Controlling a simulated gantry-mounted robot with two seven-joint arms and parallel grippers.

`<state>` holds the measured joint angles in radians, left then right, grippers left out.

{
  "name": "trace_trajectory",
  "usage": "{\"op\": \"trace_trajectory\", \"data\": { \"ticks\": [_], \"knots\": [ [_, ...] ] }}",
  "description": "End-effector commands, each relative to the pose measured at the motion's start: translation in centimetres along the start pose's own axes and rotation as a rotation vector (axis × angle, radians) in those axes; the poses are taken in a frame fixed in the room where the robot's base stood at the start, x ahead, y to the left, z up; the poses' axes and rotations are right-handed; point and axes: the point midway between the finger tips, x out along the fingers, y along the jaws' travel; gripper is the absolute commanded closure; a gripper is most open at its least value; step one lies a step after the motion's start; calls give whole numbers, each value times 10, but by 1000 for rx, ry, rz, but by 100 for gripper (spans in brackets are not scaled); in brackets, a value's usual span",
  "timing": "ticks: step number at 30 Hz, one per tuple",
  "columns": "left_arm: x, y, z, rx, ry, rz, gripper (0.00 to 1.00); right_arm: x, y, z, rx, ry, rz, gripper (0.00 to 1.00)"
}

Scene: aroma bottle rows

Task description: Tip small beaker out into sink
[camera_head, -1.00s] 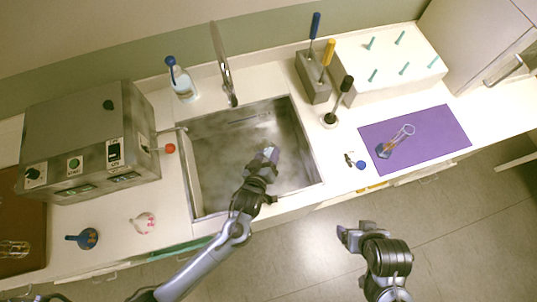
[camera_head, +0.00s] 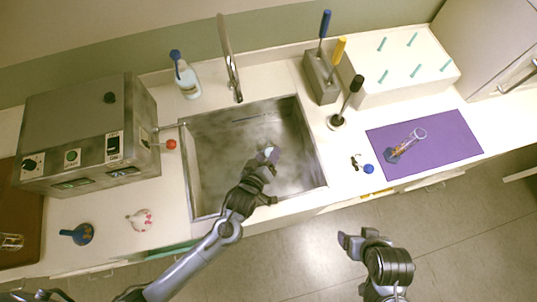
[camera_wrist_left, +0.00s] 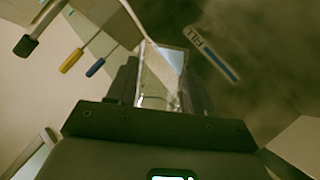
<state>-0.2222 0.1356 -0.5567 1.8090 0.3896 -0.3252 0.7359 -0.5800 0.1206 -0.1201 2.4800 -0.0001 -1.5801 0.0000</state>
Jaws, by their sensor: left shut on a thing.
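My left gripper (camera_head: 262,168) is over the sink (camera_head: 222,165), shut on a small clear beaker (camera_head: 268,154). In the left wrist view the glass beaker (camera_wrist_left: 163,75) stands out between the two fingers, its walls see-through. I cannot tell whether any liquid is in it. The sink is a grey metal basin with a mottled bottom, and its floor shows blurred in the left wrist view (camera_wrist_left: 265,55). My right gripper (camera_head: 352,243) hangs in front of the counter over the floor, away from the sink; its jaws are too unclear to read.
A tap (camera_head: 230,65) stands behind the sink. A grey machine (camera_head: 85,130) stands left of it, a soap bottle (camera_head: 185,78) behind. Right of the sink are a tool block (camera_head: 320,80), a black-handled tool (camera_head: 346,105) and a purple mat (camera_head: 440,140) with a glass vessel (camera_head: 405,146).

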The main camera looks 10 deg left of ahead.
Motion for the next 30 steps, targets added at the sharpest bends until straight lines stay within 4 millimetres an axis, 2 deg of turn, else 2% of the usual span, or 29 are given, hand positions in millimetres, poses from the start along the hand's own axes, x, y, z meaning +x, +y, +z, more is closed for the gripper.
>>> {"op": "trace_trajectory", "data": {
  "ticks": [30],
  "knots": [
    [3, -8, 4, -132, -18, 49, 96, 30, -2, 9, 5, 1, -4, 18]
  ]
}}
